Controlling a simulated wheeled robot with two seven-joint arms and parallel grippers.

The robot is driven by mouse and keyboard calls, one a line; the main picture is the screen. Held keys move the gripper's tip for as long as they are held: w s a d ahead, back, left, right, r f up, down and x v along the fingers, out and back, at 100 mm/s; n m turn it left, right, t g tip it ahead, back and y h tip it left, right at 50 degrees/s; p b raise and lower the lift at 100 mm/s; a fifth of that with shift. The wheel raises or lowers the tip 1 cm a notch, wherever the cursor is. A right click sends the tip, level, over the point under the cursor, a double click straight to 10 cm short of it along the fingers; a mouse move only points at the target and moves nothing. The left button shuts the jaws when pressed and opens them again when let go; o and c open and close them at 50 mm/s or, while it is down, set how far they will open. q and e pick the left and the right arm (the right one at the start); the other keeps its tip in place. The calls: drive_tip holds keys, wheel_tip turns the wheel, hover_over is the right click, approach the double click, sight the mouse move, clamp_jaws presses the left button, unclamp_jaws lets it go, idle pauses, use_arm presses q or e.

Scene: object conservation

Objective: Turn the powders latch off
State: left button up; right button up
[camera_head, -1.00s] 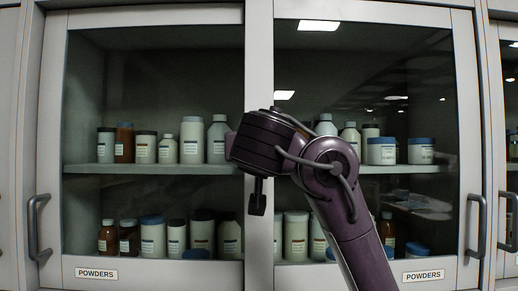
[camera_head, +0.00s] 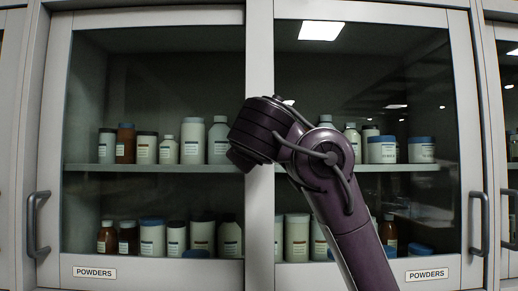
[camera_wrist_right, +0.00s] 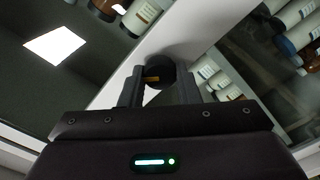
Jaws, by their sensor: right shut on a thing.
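The powders cabinet (camera_head: 259,60) has two glass doors, each with a POWDERS label. In the right wrist view a dark round latch knob (camera_wrist_right: 158,68) with a small orange mark sits on the pale centre frame (camera_wrist_right: 190,35) between the doors. My right gripper (camera_wrist_right: 160,80) is shut on this latch, one finger on either side. In the head view my right wrist is in front of the centre frame and hides the latch and fingers. My left gripper is out of view.
Grey door handles stand at the left (camera_head: 38,225) and right (camera_head: 477,224). Bottles and jars fill two shelves behind the glass, including a white bottle (camera_head: 192,140) on the upper shelf (camera_head: 150,168). Neighbouring cabinets adjoin both sides.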

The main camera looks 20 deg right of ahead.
drive_tip(key=shift+f+n+b, duration=0.1)
drive_tip(key=shift+n+b, duration=0.5)
drive_tip(key=shift+n, duration=3.6)
drive_tip(key=o, duration=1)
drive_tip(key=shift+c, duration=0.2)
drive_tip(key=shift+a, duration=0.1)
drive_tip(key=b+v, duration=0.4)
drive_tip(key=v, duration=0.3)
drive_tip(key=shift+s+b, duration=0.3)
drive_tip(key=shift+s, duration=0.1)
